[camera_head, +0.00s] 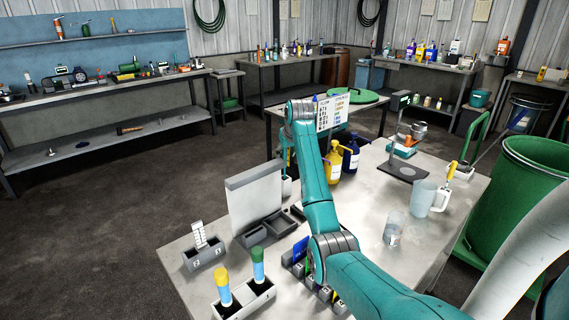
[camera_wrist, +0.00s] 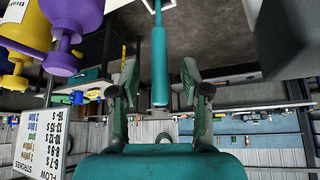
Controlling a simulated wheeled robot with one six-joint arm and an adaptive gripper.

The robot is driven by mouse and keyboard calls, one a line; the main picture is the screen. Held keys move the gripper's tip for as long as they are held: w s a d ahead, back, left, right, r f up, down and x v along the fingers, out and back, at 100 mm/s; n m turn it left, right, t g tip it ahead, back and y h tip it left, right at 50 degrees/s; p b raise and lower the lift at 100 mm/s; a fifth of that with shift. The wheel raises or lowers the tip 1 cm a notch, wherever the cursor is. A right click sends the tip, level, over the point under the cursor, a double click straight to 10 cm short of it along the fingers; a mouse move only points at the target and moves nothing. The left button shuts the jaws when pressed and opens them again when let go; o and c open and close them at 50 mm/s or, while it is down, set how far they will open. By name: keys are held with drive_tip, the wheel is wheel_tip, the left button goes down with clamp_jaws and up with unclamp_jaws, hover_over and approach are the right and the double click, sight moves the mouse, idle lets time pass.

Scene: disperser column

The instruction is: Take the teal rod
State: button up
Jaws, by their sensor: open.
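The teal rod (camera_wrist: 159,60) shows in the wrist view, with a thin stem at the top edge and a thicker part reaching down between my fingers. My gripper (camera_wrist: 159,72) is open, with one finger on each side of the rod. A gap shows between the rod and each finger, so it is not clasped. How far the rod is from the fingers in depth, I cannot tell. In the head view my arm reaches across the table, and I cannot make out the gripper or the rod there.
A chart card (camera_head: 333,112) stands near my wrist. A yellow bottle (camera_head: 333,165) and dark blue bottle (camera_head: 350,158) stand close behind my arm. The table (camera_head: 400,270) also holds a grey panel (camera_head: 254,198), a jug (camera_head: 421,198), a glass (camera_head: 394,230) and a stand (camera_head: 408,172).

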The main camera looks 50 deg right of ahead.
sight(285, 156)
drive_tip(key=x, duration=0.4)
drive_tip(key=shift+s+a+f, duration=0.1)
drive_tip(key=shift+s+f, duration=0.1)
clamp_jaws()
